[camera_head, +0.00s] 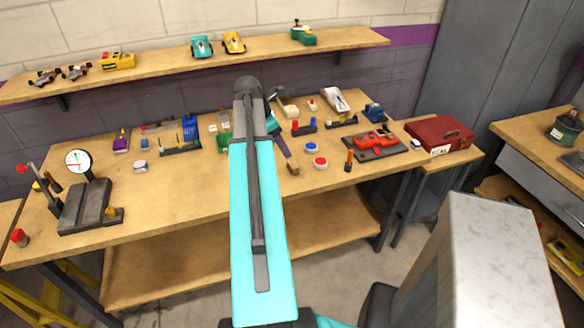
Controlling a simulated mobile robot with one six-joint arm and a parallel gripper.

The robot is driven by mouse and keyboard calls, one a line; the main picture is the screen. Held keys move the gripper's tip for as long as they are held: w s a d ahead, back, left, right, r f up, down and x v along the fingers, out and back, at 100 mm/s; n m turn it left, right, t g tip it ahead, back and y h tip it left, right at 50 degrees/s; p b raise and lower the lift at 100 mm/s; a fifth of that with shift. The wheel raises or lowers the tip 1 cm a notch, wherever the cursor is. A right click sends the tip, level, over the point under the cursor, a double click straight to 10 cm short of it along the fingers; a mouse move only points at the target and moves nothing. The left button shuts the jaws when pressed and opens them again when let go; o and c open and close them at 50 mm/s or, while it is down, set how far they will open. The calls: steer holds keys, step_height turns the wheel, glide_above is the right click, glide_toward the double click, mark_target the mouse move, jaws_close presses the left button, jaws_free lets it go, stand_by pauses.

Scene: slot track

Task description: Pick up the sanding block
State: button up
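I cannot tell for sure which item is the sanding block. A small brown block (293,169) lies near the front edge of the workbench, right of my turquoise arm. My arm rises through the middle of the picture and hides part of the bench. A dark part beside it, which looks like my gripper (283,147), points down toward the brown block. Its fingers are too small to read, and I cannot tell whether it touches the block.
The workbench (190,205) holds a dial gauge stand (85,203), red and blue lids (320,162), a red tool on a dark base (376,142) and several small tools. A red toolbox (440,134) stands at right. Toy cars line the shelf (150,70). The bench's left-centre front is clear.

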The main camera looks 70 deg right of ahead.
steer(key=p, duration=0.1)
glide_above(293, 164)
steer(key=w+a, duration=0.2)
steer(key=shift+s+a+f, duration=0.1)
steer(key=shift+s+f, duration=0.05)
steer(key=shift+f, duration=2.7)
steer(key=shift+f, duration=0.1)
steer(key=shift+p+x, duration=0.95)
steer(key=shift+x, duration=0.25)
steer(key=shift+p+x, duration=0.3)
steer(key=shift+x, duration=1)
steer(key=c, duration=1.1)
